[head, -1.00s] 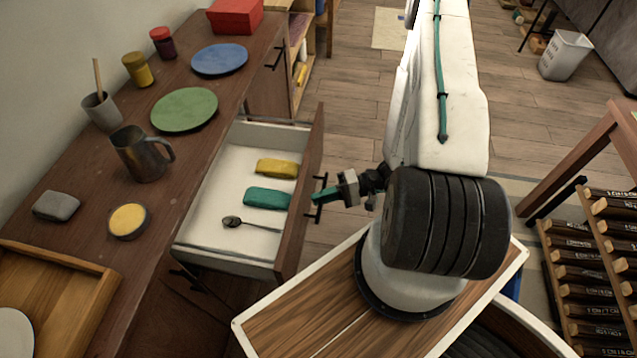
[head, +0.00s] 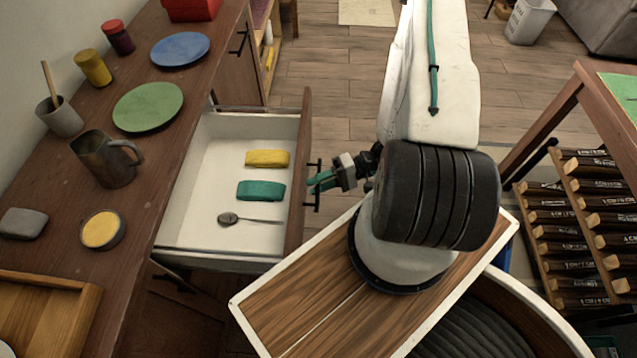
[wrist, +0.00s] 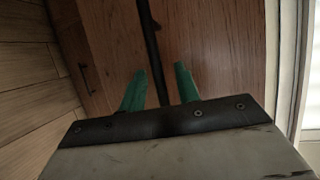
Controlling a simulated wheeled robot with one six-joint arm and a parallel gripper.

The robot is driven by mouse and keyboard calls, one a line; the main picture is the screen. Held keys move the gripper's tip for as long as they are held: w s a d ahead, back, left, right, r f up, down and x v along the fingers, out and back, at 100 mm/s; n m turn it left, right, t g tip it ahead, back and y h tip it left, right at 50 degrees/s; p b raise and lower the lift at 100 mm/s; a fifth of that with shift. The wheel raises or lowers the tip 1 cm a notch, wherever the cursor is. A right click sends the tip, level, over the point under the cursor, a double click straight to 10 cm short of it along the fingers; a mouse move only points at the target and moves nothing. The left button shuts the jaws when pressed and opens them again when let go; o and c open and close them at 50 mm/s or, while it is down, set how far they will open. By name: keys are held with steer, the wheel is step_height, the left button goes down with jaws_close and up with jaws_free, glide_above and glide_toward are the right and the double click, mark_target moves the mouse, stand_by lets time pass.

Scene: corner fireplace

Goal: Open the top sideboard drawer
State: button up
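The top sideboard drawer (head: 215,140) is pulled well out from the sideboard (head: 165,185). Inside it lie a yellow block (head: 267,158), a teal block (head: 261,190) and a spoon (head: 250,219). The drawer's black bar handle (head: 316,187) is on its front panel. My gripper (head: 318,184) is at the handle. In the wrist view the two green fingers (wrist: 160,88) are apart, one on each side of the dark handle bar (wrist: 150,45), with visible gaps. The drawer front (wrist: 215,50) fills much of that view.
On the sideboard top stand a metal jug (head: 105,160), a green plate (head: 148,107), a blue plate (head: 180,50), a yellow-topped dish (head: 101,229) and a wooden tray (head: 75,315). A bottle rack (head: 555,220) stands at right. Floor beyond the drawer is clear.

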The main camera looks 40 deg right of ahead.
steer(key=v, duration=0.7)
steer(key=shift+d, duration=0.35)
steer(key=shift+s, duration=0.1)
